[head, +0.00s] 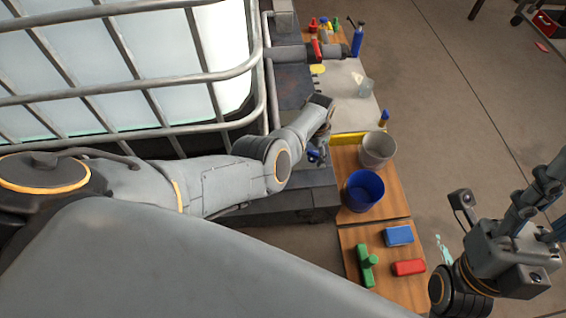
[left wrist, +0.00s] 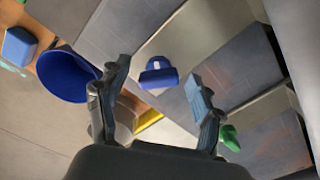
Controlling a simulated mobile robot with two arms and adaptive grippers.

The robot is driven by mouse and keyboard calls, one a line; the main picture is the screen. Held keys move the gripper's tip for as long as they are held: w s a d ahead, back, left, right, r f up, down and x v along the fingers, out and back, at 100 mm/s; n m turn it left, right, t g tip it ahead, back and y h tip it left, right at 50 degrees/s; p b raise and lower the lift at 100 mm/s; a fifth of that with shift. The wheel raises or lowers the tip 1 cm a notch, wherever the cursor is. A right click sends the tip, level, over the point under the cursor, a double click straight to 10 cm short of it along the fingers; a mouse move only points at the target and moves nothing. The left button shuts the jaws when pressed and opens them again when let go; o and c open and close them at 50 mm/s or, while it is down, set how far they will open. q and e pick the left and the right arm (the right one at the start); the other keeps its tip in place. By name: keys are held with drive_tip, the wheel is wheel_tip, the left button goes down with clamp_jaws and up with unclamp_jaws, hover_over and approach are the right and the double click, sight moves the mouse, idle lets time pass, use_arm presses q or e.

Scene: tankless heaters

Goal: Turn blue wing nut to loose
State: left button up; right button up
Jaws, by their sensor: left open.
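The blue wing nut (left wrist: 158,75) shows in the left wrist view, ahead of my left gripper (left wrist: 159,78) and framed between its two spread fingers. The fingers are open, with visible room on both sides of the nut; I cannot tell how far beyond the fingertips it lies. In the head view the blue wing nut (head: 314,156) is a small blue patch, partly hidden by my left gripper (head: 323,142). My right gripper (head: 535,205) is at the lower right, away from the nut; its finger opening is unclear.
A blue bucket (head: 364,190) and a grey bucket (head: 378,149) stand close to the right of my left gripper. Blue (head: 399,236), red (head: 408,267) and green (head: 366,265) pieces lie on the wooden top. A caged tank (head: 120,75) fills the upper left. A green part (left wrist: 230,138) sits beside the right finger.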

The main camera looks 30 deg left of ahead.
sight(313, 153)
use_arm(q)
drive_tip(key=m+b, duration=0.1)
drive_tip(key=m, duration=0.4)
drive_tip(key=shift+f+m, duration=0.1)
drive_tip(key=shift+m, duration=0.2)
wheel_tip(313, 153, up, 14)
drive_tip(key=p, duration=0.9)
drive_tip(key=s+a+f+n+p, duration=0.1)
drive_tip(key=s+p, duration=0.3)
drive_tip(key=s+a+f+n+p, duration=0.1)
drive_tip(key=s+f+p, duration=0.1)
drive_tip(key=s+p, duration=0.3)
drive_tip(key=s+f+n+p, duration=0.1)
drive_tip(key=s+p, duration=0.3)
drive_tip(key=p, duration=0.1)
drive_tip(key=shift+s+a+f+t+y, duration=0.15)
drive_tip(key=shift+a+f+t+y, duration=0.15)
drive_tip(key=shift+a+t+y, duration=0.1)
drive_tip(key=shift+s+a+f+p, duration=0.1)
drive_tip(key=shift+s+f+p, duration=0.1)
drive_tip(key=shift+s, duration=0.2)
drive_tip(key=shift+s+f+p, duration=0.1)
drive_tip(key=shift+s+p, duration=0.05)
drive_tip(key=shift+s, duration=0.25)
